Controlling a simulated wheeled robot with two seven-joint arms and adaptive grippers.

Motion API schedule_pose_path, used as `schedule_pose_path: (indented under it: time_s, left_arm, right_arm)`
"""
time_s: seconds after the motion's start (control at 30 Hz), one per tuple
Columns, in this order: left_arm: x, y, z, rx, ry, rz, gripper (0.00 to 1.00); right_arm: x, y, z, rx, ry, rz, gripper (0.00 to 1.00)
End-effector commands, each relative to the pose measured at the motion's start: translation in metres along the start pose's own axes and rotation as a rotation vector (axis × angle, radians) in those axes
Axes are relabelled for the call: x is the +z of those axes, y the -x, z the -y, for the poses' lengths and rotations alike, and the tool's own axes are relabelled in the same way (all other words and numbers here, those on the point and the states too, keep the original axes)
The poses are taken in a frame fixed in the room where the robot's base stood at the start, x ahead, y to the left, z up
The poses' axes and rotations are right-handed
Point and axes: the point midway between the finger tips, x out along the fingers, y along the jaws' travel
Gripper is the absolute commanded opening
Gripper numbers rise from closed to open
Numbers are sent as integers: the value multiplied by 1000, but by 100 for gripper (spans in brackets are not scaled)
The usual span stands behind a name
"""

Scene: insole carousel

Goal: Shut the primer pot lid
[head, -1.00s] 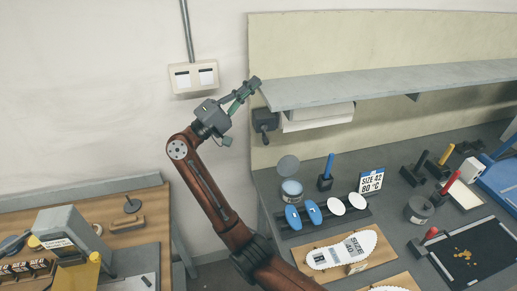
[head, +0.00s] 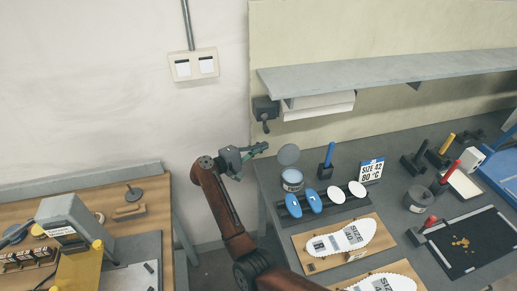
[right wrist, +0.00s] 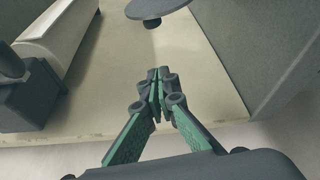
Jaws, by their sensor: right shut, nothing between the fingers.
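The primer pot (head: 292,180) is a small white and blue can at the left end of the grey bench. Its round grey lid (head: 288,155) stands open, raised upright at the back of the pot. My right gripper (head: 261,148) is shut and empty, just left of the lid and apart from it. In the right wrist view the gripper's closed green-sided fingers (right wrist: 158,88) point toward a grey disc with a small knob (right wrist: 158,10), which looks like the lid. The pot's body is not clear in that view. My left gripper is not in view.
A shelf (head: 380,75) with a paper roll (head: 320,107) beneath overhangs the bench's back. A blue-handled tool (head: 328,157), a rack of blue and white pads (head: 325,203) and a size sign (head: 370,170) stand right of the pot. A gap separates the left wooden table (head: 80,190).

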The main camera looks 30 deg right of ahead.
Motion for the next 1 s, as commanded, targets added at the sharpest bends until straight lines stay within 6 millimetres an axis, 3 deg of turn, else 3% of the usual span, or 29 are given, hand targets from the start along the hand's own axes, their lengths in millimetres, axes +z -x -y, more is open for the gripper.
schedule_pose_path:
  time_s: [0.1, 0.3, 0.6, 1.0]
  left_arm:
    - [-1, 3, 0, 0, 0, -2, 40]
    - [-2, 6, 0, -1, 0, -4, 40]
    - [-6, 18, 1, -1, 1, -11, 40]
    - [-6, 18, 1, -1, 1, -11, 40]
  right_arm:
    - [1, -28, -2, 3, 0, 4, 0]
    - [3, -63, -2, 3, -1, 0, 0]
    - [34, -49, -2, 2, -2, 0, 0]
    - [38, -47, -1, 2, 0, -1, 0]
